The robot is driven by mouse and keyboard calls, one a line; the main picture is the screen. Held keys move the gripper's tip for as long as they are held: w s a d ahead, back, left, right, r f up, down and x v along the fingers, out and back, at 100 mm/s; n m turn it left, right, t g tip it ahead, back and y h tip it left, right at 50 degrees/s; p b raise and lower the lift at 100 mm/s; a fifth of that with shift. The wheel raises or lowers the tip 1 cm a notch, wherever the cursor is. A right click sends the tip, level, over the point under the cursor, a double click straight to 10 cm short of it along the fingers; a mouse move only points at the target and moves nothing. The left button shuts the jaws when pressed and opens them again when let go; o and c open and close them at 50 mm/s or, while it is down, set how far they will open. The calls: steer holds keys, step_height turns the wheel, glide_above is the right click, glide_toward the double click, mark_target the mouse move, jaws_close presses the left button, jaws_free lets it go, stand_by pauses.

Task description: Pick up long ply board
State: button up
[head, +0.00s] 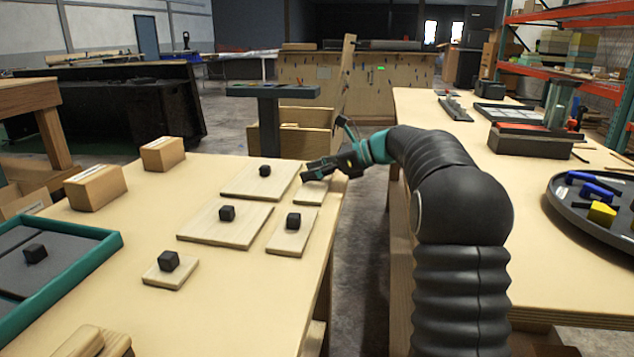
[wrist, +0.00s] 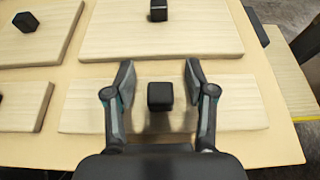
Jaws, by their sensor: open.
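A long, narrow pale ply board (wrist: 240,105) lies flat across the wrist view, with a black cube knob (wrist: 160,96) at its middle. My gripper (wrist: 159,70) is open, with one finger on each side of the knob in the picture and a gap to each. I cannot tell how high the fingertips are above the board. In the head view my gripper (head: 308,171) is over the far right part of the left table and hides much of this board (head: 309,195), including its knob.
A larger board (head: 248,185) with a knob lies next to the long one. More knobbed boards (head: 205,232) (head: 290,240) lie nearer on the same table (head: 230,310). Two cardboard boxes (head: 95,187) (head: 162,154) and a teal-rimmed tray (head: 75,277) are at the left. The table's right edge is close.

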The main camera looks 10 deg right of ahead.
jaws_close()
steer(key=shift+r, duration=0.2)
